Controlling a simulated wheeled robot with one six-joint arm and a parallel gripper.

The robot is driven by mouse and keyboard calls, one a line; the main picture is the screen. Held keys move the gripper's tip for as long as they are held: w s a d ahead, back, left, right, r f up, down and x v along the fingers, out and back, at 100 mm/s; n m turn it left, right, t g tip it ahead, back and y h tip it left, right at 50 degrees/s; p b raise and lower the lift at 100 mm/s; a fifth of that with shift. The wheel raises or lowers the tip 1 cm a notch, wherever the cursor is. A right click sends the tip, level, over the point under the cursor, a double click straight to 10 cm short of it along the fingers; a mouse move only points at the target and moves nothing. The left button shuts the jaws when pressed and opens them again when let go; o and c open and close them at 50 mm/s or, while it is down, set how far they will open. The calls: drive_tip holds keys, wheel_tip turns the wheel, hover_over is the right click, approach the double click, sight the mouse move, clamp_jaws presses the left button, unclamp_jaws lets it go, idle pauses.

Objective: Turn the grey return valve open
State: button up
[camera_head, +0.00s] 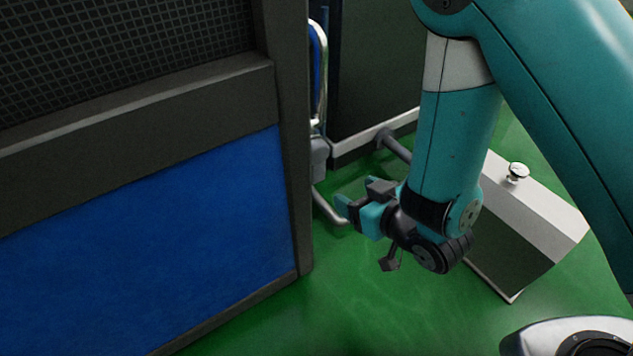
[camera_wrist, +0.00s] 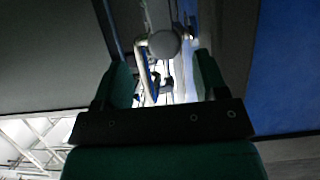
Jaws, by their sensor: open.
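In the wrist view the two teal fingers of my gripper (camera_wrist: 163,68) show on either side of a gap. A round grey knob (camera_wrist: 165,43) stands beyond the fingertips, near the middle of that gap, beside a pale bent pipe (camera_wrist: 146,72). It looks like the return valve, but its turn position cannot be told. In the head view a grey fitting (camera_head: 319,157) shows on a pipe at the panel edge; I cannot tell if it is the same part.
A large blue panel (camera_head: 150,250) with a dark frame stands close on the left. A grey pipe (camera_head: 396,148) runs behind my arm. A pale box with a sloped top (camera_head: 535,205) and a shiny knob (camera_head: 517,172) stands at right. Green floor (camera_head: 330,310) is clear in front.

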sight(319, 174)
drive_tip(key=b+x, duration=0.5)
drive_tip(key=x, duration=0.8)
drive_tip(key=shift+w+a+f, duration=0.15)
drive_tip(key=shift+w+f, duration=0.1)
drive_tip(key=shift+f, duration=0.05)
drive_tip(key=shift+w+a+f, duration=0.15)
drive_tip(key=shift+w+a, duration=0.2)
drive_tip(key=shift+w, duration=0.2)
clamp_jaws()
